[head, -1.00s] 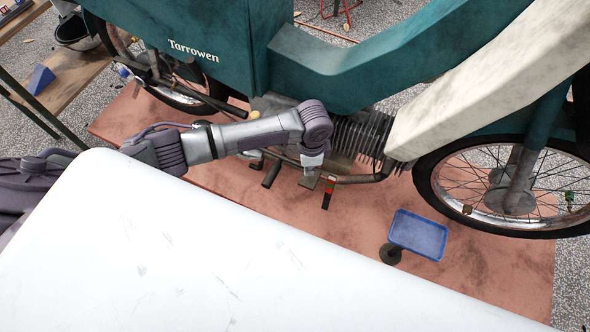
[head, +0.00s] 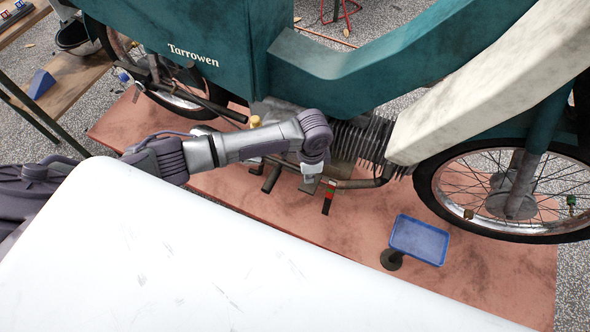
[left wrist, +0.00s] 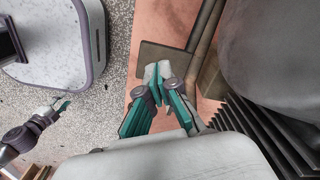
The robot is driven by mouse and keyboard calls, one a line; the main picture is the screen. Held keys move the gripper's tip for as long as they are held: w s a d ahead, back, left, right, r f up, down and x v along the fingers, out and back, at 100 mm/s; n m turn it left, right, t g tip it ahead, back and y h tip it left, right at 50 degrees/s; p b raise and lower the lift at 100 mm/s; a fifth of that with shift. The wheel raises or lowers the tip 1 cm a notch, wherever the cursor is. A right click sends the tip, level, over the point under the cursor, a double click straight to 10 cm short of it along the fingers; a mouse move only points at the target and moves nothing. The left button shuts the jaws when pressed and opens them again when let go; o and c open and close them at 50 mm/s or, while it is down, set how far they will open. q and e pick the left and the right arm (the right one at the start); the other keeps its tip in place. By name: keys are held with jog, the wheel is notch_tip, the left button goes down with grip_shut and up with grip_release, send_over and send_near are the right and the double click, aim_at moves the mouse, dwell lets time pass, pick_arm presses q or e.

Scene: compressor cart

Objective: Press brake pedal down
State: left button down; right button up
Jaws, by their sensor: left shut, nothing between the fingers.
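The teal motorcycle (head: 350,80) stands along the back of the head view. Low on its near side, a flat grey-brown plate (head: 309,187), which looks like the brake pedal, sits by a dark bar with red and green marks (head: 328,196). My left gripper (head: 312,176) points down just over this plate. In the left wrist view, the closed, empty fingers (left wrist: 158,82) overlap the plate (left wrist: 160,56); I cannot tell whether they touch it. My right gripper (left wrist: 61,104) shows small at the left of the wrist view, its jaw state unclear.
A blue tray (head: 419,240) on a dark stand is to the right of the pedal. The finned engine (head: 362,143) and an exhaust pipe (head: 365,182) lie close to my left gripper. A footrest-like bar (head: 271,179) is just left. The reddish mat (head: 340,222) in front is mostly clear.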

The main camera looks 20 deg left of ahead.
aim_at(308, 185)
pick_arm(q)
jog(key=shift+f, duration=0.15)
dwell(0.4)
jog(key=shift+f+b, duration=0.55)
jog(key=shift+f, duration=0.3)
jog(key=shift+f+b, duration=0.65)
jog(key=shift+f, duration=0.55)
jog(key=shift+f+b, duration=0.35)
jog(key=shift+f, duration=0.35)
jog(key=shift+f+b, duration=0.6)
jog(key=shift+f, duration=0.35)
jog(key=shift+s+f, duration=0.1)
dwell(1.0)
